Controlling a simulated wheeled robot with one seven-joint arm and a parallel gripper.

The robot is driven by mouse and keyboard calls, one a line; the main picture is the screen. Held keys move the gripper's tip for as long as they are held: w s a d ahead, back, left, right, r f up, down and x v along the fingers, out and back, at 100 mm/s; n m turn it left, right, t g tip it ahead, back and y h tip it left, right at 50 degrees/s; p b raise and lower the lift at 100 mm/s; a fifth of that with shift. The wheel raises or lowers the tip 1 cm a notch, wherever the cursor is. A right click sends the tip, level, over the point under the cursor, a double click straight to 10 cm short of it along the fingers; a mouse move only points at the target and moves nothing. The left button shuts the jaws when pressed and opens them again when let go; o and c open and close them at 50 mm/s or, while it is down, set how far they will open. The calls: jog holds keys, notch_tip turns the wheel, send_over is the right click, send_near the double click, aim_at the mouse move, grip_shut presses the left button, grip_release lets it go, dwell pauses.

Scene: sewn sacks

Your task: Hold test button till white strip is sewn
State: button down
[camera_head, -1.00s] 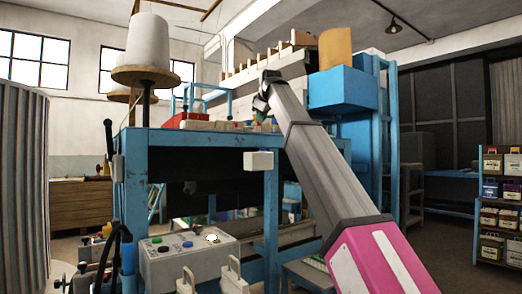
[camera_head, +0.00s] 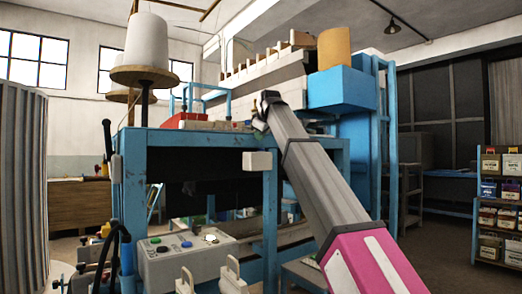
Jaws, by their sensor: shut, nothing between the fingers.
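My arm reaches up and away from the camera, and my gripper (camera_head: 260,118) is at its far end, small and dark, over the blue machine table (camera_head: 200,140). It looks shut and empty. A pale control box (camera_head: 190,256) stands low at the front left of the machine. Its top carries a green button (camera_head: 162,249), a blue button (camera_head: 187,244) and a round white dial or button (camera_head: 211,238). The labels are too small to read, so I cannot tell which is the test button. My gripper is well above the box, apart from it. I cannot make out a white strip.
A big white thread cone (camera_head: 146,40) stands on a wooden disc at the left. A small white box (camera_head: 258,161) hangs at the table's front edge. A tan spool (camera_head: 335,48) sits on a blue housing (camera_head: 342,90). Shelves of cartons (camera_head: 500,205) stand at the far right.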

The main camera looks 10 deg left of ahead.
aim_at(261, 149)
jog(key=shift+f, duration=0.7)
jog(key=shift+f, duration=0.1)
dwell(1.5)
jog(key=shift+f, duration=0.3)
jog(key=shift+f, duration=0.55)
dwell(4.9)
